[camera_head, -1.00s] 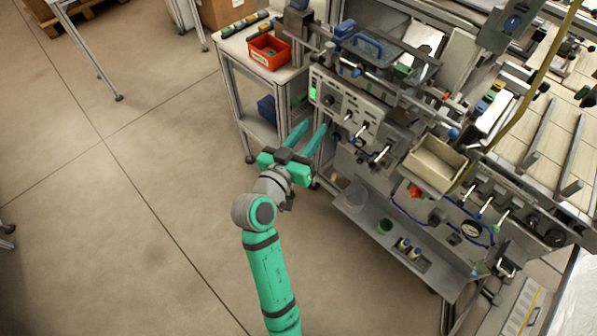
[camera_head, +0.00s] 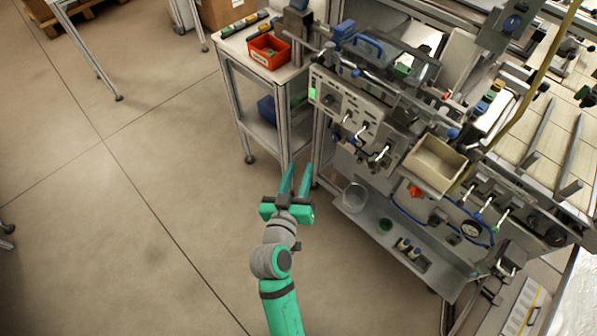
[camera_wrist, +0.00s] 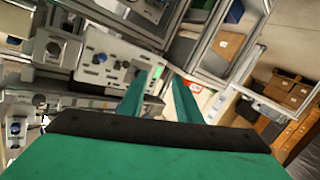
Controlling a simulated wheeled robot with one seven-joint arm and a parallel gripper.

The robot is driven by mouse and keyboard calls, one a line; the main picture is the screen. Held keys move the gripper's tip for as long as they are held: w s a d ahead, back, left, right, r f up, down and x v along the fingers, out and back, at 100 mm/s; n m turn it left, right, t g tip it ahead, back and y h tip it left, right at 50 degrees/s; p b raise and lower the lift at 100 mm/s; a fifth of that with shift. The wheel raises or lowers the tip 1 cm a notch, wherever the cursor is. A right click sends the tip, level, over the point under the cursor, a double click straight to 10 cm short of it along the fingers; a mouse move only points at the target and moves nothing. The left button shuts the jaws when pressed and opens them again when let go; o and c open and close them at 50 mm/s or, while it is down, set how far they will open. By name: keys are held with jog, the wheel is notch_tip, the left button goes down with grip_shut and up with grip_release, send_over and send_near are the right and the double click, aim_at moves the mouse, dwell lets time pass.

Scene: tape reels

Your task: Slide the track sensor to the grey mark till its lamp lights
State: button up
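My gripper (camera_head: 297,168) is in front of the machine's left end, with two green fingers apart and nothing between them. In the wrist view my gripper (camera_wrist: 168,80) also shows a gap between the fingers, pointing towards the machine. The machine's grey front panel (camera_head: 349,106) carries switches, white levers and a lit green patch (camera_head: 313,95) at its left edge. A long rail (camera_head: 395,92) runs above the panel, with a blue knob (camera_head: 453,133) near its right end. I cannot make out for certain the track sensor, its lamp or the grey mark.
A beige open bin (camera_head: 434,166) sticks out from the machine front. A side cart (camera_head: 240,48) holds a red bin (camera_head: 268,51).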

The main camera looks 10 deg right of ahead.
dwell(0.3)
jog(key=m+g+h, duration=0.4)
jog(key=m+h, duration=0.4)
jog(key=m, duration=0.2)
send_near(353, 73)
jog(key=x, duration=1.1)
grip_shut()
